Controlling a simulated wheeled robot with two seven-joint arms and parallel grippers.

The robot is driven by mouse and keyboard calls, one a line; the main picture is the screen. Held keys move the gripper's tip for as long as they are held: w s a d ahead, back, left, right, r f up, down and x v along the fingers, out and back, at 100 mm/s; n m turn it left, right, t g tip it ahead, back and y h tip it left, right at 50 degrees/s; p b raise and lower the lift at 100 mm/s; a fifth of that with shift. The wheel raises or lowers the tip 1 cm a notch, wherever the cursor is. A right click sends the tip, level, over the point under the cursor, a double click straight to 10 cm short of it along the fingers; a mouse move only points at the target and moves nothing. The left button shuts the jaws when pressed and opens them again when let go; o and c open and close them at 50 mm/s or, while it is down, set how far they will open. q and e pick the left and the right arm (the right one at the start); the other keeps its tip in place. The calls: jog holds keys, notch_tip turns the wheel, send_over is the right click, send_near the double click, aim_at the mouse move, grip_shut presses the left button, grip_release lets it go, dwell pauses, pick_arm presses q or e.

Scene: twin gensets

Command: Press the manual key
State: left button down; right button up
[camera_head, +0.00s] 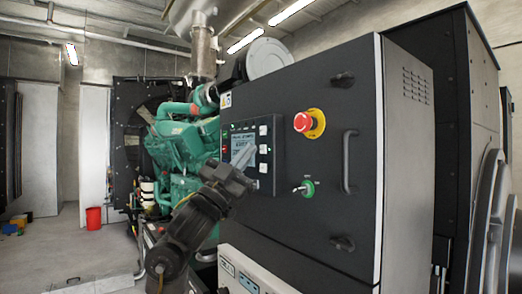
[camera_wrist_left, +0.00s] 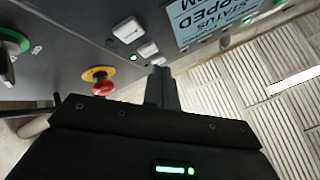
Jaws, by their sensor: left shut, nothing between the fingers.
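The control panel (camera_head: 233,126) is on the front of the dark cabinet, with a screen and a column of pale keys (camera_head: 264,149) at its right. In the left wrist view, rotated, several white keys (camera_wrist_left: 128,31) show beside the screen (camera_wrist_left: 205,18), which reads "STOPPED". I cannot read which key is the manual one. My left gripper (camera_head: 249,151) is shut and empty, its tip in front of the panel. In the left wrist view its fingertips (camera_wrist_left: 160,72) overlap the row's end near a key (camera_wrist_left: 148,49); contact cannot be told. My right gripper is not in view.
A red emergency stop (camera_head: 302,122) on a yellow base and a green key switch (camera_head: 306,188) stick out right of the panel. A cabinet handle (camera_head: 348,161) is further right. The green engine (camera_head: 183,150) stands behind; a red bucket (camera_head: 94,218) is on the floor.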

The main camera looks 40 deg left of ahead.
pick_arm(q)
jog(key=s+a, duration=0.1)
jog(key=s, duration=0.4)
jog(key=shift+s+a, duration=0.35)
jog(key=shift+s, duration=0.05)
